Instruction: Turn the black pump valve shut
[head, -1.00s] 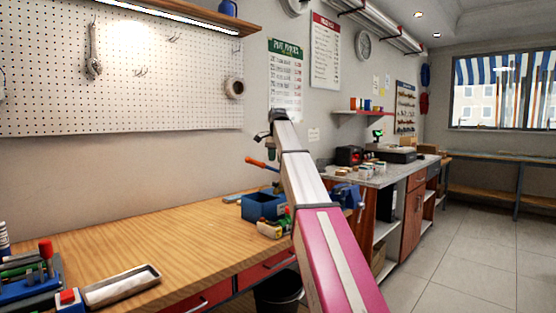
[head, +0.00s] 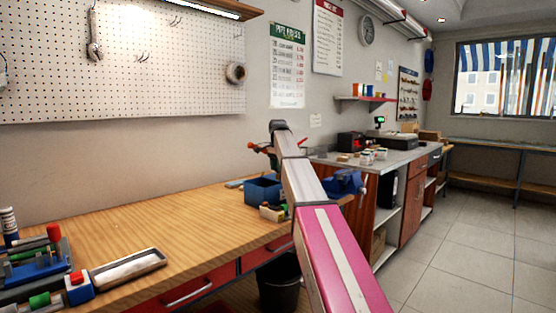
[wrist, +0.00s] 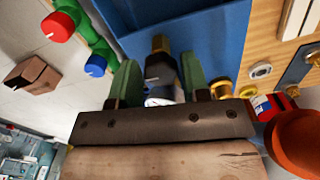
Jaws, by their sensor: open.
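In the wrist view my gripper (wrist: 160,85) is open, with a green finger on each side. Between and just beyond the fingers is a small dark fitting (wrist: 160,67) with a brass nut above it and a pale round part below; it may be the black pump valve, but I cannot tell for sure. I cannot see a gap or contact between it and the fingers clearly. Behind it is a blue surface, apparently the blue box (head: 263,190) on the bench. In the head view my arm hides my gripper and the valve.
A green pipe piece with a red knob (wrist: 58,27) and a blue knob (wrist: 95,66) lies left of my fingers. An orange handle (wrist: 296,140) is close at the lower right. Small brass fittings lie on the wooden bench (head: 190,230). A blue vise (head: 343,183) stands at the bench end.

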